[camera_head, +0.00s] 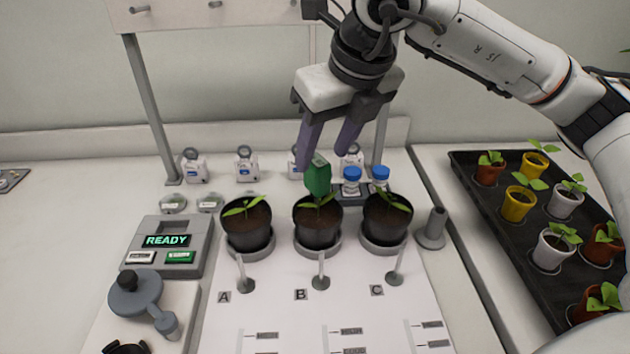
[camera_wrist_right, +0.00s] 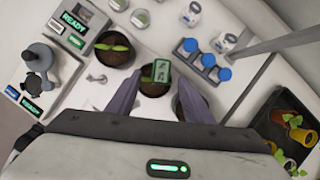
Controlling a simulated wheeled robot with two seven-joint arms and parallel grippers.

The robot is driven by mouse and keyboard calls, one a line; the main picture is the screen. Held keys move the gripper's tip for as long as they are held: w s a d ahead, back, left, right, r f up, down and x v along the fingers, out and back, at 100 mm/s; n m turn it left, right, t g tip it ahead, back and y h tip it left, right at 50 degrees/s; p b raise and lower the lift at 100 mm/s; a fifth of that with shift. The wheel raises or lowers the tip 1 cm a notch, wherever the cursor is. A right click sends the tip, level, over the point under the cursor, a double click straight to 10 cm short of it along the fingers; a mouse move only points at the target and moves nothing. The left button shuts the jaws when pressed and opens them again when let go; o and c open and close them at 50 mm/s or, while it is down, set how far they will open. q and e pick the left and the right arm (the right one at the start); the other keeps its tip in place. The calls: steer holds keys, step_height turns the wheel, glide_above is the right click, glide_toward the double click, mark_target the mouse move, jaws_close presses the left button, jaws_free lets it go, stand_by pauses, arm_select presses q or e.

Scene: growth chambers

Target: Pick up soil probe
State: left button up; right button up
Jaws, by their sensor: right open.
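The soil probe (camera_head: 318,177) has a green head and stands in the middle pot (camera_head: 318,230), behind the letter B; its lower part is hidden by leaves and soil. The probe also shows in the right wrist view (camera_wrist_right: 161,70), between the fingers, with a small display on top. My right gripper (camera_head: 323,157) is open, pointing down, just above and around the probe's head. In the right wrist view its fingers (camera_wrist_right: 159,78) stand apart on both sides of the probe. I cannot tell whether either touches it. My left gripper is not in view.
Dark potted plants stand at A (camera_head: 247,232) and C (camera_head: 385,228), close on either side. Blue-capped bottles (camera_head: 352,188) stand right behind. A READY device (camera_head: 167,262) is at the left, a black seedling tray (camera_head: 495,225) at the right. Posts (camera_head: 152,110) rise behind.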

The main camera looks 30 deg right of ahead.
mark_target(319, 162)
steer(key=shift+p+x, duration=0.55)
steer(key=shift+x, duration=2.55)
steer(key=shift+d, duration=0.1)
jaws_close()
steer(key=shift+r, duration=0.1)
steer(key=shift+r, duration=0.1)
